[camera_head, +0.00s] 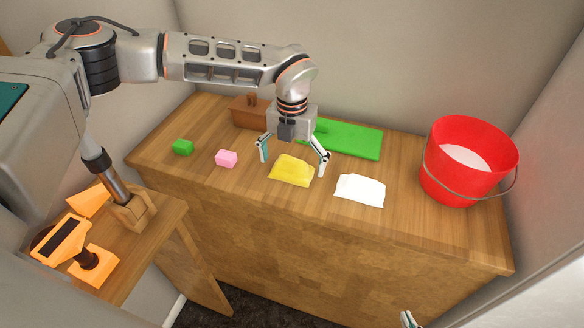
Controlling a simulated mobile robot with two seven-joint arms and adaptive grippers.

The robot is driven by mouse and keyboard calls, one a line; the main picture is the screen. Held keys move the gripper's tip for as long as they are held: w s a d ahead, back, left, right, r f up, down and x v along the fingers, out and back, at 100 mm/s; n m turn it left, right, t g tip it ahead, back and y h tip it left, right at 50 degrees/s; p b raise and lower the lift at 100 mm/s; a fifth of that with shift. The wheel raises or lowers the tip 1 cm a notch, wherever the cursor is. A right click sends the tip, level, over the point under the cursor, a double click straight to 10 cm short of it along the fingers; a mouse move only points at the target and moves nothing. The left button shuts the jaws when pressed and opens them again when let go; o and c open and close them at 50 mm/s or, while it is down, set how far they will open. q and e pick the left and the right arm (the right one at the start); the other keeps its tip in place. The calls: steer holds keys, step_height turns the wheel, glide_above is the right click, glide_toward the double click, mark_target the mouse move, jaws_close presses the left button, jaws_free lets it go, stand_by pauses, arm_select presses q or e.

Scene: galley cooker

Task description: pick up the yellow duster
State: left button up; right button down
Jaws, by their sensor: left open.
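The yellow duster (291,174) lies as a low folded heap near the middle of the wooden counter. My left gripper (294,167) points down over it, with its two fingers spread wide, one to each side of the duster. The gripper is open and holds nothing. I cannot tell exactly how high the fingertips are above the counter. Only a small tip of my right gripper (408,320) shows at the bottom edge, so its opening is hidden.
A white cloth (360,190) lies right of the duster. Pink (227,159) and green (183,147) blocks lie left. A brown box (246,113) and green board (356,139) are behind. A red bucket (447,172) stands right. An orange device (65,240) is on the lower side table.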

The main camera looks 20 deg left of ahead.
mark_target(292, 160)
arm_select(q)
steer(key=shift+s, duration=0.15)
steer(key=c, duration=1.8)
steer(key=shift+s+f, duration=0.1)
steer(key=shift+f, duration=0.05)
steer(key=shift+c, duration=0.2)
steer(key=shift+r, duration=0.3)
steer(key=shift+c, duration=0.7)
steer(key=r, duration=1.9)
steer(key=shift+w+r, duration=0.2)
steer(key=shift+r, duration=0.2)
steer(key=shift+c, duration=0.2)
steer(key=shift+o, duration=1.1)
